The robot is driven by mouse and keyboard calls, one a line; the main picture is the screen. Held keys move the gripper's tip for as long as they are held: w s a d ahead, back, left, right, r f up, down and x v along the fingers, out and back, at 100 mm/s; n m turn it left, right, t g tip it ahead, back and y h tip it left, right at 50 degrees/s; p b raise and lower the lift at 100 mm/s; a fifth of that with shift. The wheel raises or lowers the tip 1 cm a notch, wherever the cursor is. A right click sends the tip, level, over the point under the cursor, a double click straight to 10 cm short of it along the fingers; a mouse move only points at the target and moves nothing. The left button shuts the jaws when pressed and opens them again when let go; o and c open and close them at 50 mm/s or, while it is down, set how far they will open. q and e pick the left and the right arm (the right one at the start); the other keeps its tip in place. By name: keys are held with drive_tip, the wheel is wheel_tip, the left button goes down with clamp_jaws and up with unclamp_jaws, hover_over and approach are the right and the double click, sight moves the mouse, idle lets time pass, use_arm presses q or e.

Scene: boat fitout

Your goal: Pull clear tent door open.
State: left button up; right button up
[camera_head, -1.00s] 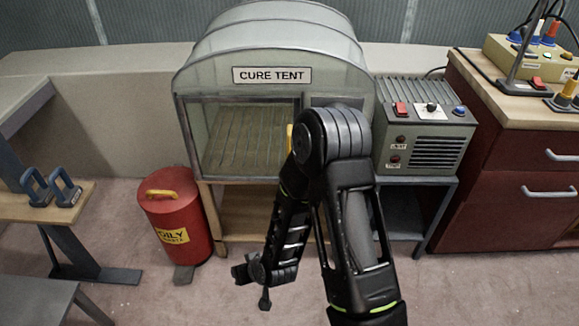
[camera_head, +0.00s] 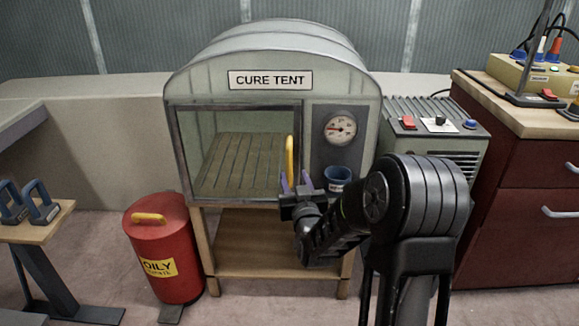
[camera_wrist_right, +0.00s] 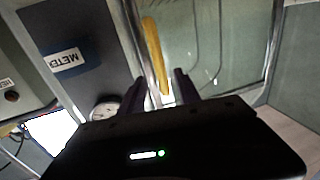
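The cure tent (camera_head: 205,90) is a pale green arched box with a clear door (camera_head: 225,130) in a dark frame. The door looks shut. Its yellow upright handle (camera_head: 290,158) is on the door's right side. My right gripper (camera_head: 296,182) is open with nothing in it, its two fingers pointing up at the lower end of the handle. In the right wrist view the handle (camera_wrist_right: 153,50) lies just beyond the fingertips (camera_wrist_right: 166,80), nearer the left finger. Whether they touch cannot be told. My left gripper is not in view.
A grey switch unit (camera_head: 440,135) and a red cabinet (camera_head: 520,200) stand farther right. A red oily-waste bin (camera_head: 165,235) stands at the tent's lower left.

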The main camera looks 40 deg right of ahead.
sight(290, 166)
drive_tip(key=x, duration=0.7)
drive_tip(key=shift+w+d+b, duration=0.1)
drive_tip(key=shift+w+b, duration=0.05)
drive_tip(key=shift+b, duration=0.2)
drive_tip(key=shift+c, duration=0.6)
clamp_jaws()
idle(0.5)
